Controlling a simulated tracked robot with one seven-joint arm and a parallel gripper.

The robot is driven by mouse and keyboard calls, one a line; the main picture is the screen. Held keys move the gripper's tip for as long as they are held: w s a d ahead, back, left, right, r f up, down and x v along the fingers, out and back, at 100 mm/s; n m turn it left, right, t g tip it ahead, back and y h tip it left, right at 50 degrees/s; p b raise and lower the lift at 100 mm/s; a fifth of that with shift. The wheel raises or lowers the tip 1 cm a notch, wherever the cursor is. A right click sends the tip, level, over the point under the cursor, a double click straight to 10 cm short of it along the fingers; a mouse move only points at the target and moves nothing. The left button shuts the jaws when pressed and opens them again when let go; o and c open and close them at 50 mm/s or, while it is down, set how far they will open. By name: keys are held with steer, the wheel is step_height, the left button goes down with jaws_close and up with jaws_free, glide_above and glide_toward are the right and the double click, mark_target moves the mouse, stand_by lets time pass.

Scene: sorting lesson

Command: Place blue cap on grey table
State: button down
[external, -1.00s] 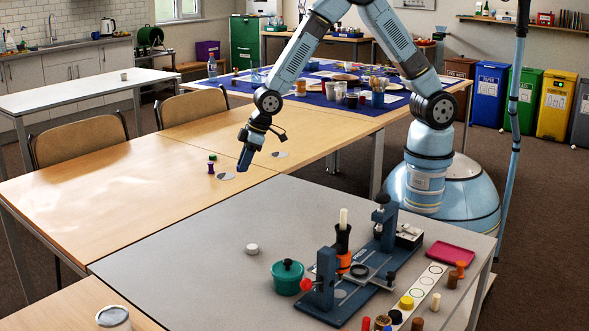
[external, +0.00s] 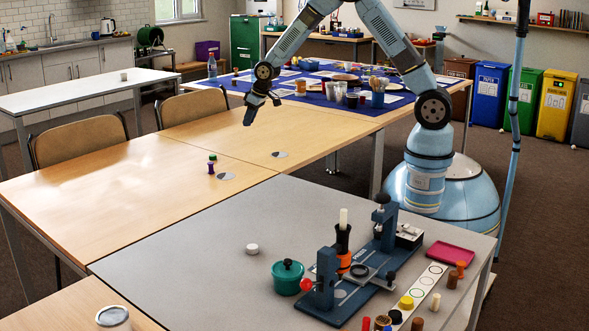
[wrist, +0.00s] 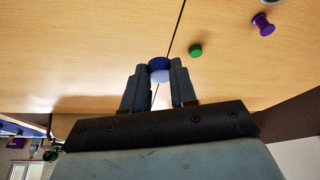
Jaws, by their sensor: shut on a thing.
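The blue cap (wrist: 159,66) is between the fingertips of my gripper (wrist: 157,76) in the wrist view, its paler face showing. My gripper is shut on it. In the external view my gripper (external: 248,119) hangs above the far part of the wooden tables, pointing down, and the cap cannot be made out there. The grey table (external: 180,250) stands in the foreground, nearer the camera than my gripper. My gripper is not over it.
A green cap (wrist: 195,50) and a purple spool (wrist: 263,25) are apart on the wood. The grey table bears a white cap (external: 252,249), a teal pot (external: 287,280), a blue fixture (external: 350,290) and a magenta tray (external: 450,254). Its left part is mostly clear.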

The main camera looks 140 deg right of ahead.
steer(key=s+d, duration=0.1)
steer(key=s, duration=0.1)
glide_above(217, 154)
steer(key=s+a, duration=0.1)
steer(key=f, duration=0.8)
steer(key=shift+s+f, duration=0.2)
steer(key=shift+f, duration=0.2)
steer(key=shift+w+d+f, duration=0.15)
steer(key=shift+d+f, duration=0.15)
steer(key=shift+f, duration=1.75)
steer(key=shift+f, duration=0.3)
